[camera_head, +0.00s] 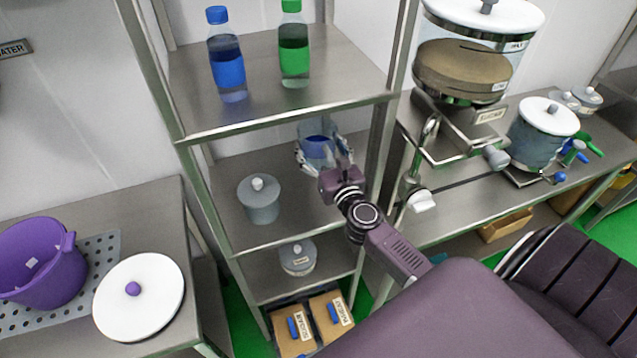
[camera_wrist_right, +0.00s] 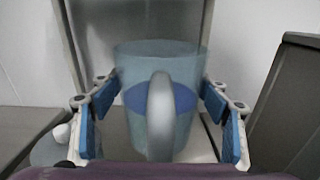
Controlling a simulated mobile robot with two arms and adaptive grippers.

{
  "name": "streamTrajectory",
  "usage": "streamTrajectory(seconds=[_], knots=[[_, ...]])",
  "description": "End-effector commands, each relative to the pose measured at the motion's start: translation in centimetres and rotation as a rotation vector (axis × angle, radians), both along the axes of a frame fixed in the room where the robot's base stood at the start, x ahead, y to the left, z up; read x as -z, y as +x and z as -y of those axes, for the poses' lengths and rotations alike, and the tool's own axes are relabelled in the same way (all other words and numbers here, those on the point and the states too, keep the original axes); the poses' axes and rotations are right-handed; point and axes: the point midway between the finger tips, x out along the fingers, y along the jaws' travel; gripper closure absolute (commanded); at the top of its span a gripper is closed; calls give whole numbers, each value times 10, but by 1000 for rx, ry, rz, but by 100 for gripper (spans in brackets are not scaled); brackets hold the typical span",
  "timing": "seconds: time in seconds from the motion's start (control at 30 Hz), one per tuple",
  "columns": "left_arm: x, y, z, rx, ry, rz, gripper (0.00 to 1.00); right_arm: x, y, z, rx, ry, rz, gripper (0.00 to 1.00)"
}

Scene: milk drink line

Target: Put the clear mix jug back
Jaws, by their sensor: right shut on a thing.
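The clear mix jug (camera_head: 317,148) is a see-through, bluish vessel with blue at its middle. It is at the middle level of the steel shelf rack (camera_head: 290,185), at the right side. My right gripper (camera_head: 318,158) reaches in from the front and is shut on it. In the right wrist view the jug (camera_wrist_right: 188,128) looks upright, its grey handle (camera_wrist_right: 160,115) towards me, with the blue-padded fingers of the gripper (camera_wrist_right: 160,108) on both sides. I cannot tell whether its base touches the shelf. My left gripper is not in view.
A lidded grey pot (camera_head: 260,203) stands left of the jug on the same shelf. A blue bottle (camera_head: 228,70) and a green bottle (camera_head: 294,55) stand on the shelf above. A rack post is close on the right. Another lidded pot (camera_head: 297,258) is below.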

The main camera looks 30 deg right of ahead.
Motion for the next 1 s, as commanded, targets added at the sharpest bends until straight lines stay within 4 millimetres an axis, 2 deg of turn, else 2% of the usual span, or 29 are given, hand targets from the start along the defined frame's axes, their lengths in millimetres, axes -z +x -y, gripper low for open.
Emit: streamTrajectory(seconds=[0.17,0.4,0.43,0.5,0.7,0.83,1.0], knots=[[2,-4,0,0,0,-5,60,3,2,2,6,0,30,80],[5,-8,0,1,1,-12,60,31,0,-1,2,8,-1,80],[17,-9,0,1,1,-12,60,41,0,0,-1,0,0,80],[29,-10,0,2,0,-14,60,52,0,0,-2,-2,2,80],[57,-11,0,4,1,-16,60,80,0,0,-2,-3,3,80],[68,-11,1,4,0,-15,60,93,0,0,-2,-4,2,80],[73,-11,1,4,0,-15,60,98,0,0,-1,-2,4,80]])
